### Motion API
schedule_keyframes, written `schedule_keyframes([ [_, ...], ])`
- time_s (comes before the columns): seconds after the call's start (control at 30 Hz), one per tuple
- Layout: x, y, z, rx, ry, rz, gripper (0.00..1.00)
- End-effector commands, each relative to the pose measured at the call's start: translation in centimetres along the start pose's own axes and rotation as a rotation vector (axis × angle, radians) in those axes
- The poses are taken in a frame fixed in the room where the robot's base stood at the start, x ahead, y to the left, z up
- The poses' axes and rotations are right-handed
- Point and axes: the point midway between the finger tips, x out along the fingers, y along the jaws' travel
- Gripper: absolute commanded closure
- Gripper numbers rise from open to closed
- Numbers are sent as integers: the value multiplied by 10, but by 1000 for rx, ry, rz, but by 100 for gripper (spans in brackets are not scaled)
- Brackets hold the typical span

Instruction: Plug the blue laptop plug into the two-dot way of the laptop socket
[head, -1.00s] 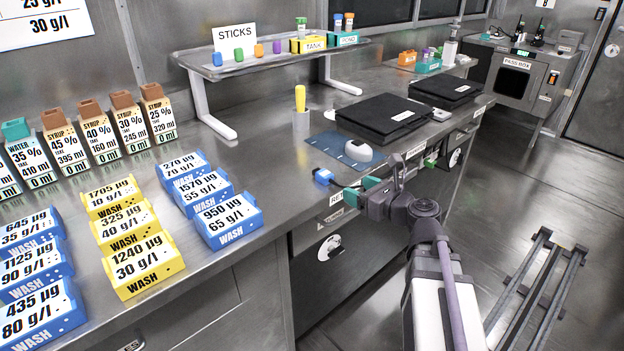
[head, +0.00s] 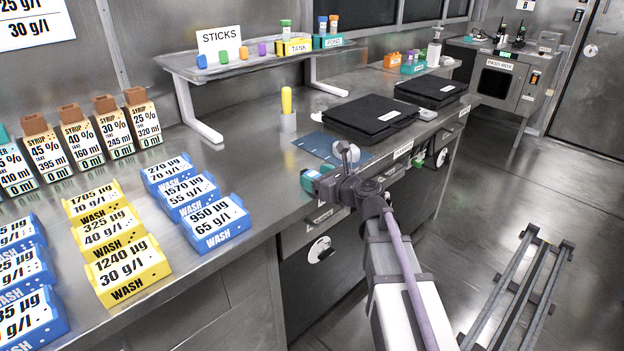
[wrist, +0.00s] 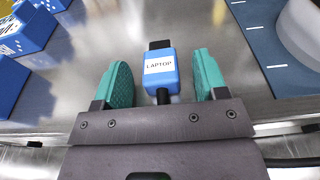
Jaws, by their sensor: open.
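The blue plug labelled LAPTOP (wrist: 160,72) lies on the steel bench, its dark tip pointing away from my gripper and its black cable end toward it. My gripper (wrist: 164,80) is open, with one teal finger on each side of the plug and gaps showing on both sides. In the head view my gripper (head: 313,177) is low at the bench's front edge, and it largely hides the plug. I cannot make out the laptop socket or any dot marks on it in either view.
A blue mat (head: 318,144) and black closed laptop-like case (head: 360,122) lie behind my gripper. Blue wash boxes (head: 215,225) and yellow wash boxes (head: 128,268) stand to the left. A yellow-handled tool in a holder (head: 287,122) stands farther back. A raised shelf (head: 240,68) is behind.

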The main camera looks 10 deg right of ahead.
Motion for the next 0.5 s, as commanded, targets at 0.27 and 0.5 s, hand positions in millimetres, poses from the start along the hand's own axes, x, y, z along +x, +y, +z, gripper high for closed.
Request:
schedule_keyframes([
  [0.27, -1, 0, 0, 0, 0, 0, 53],
  [0.5, -1, 0, 0, 0, 0, 0, 76],
])
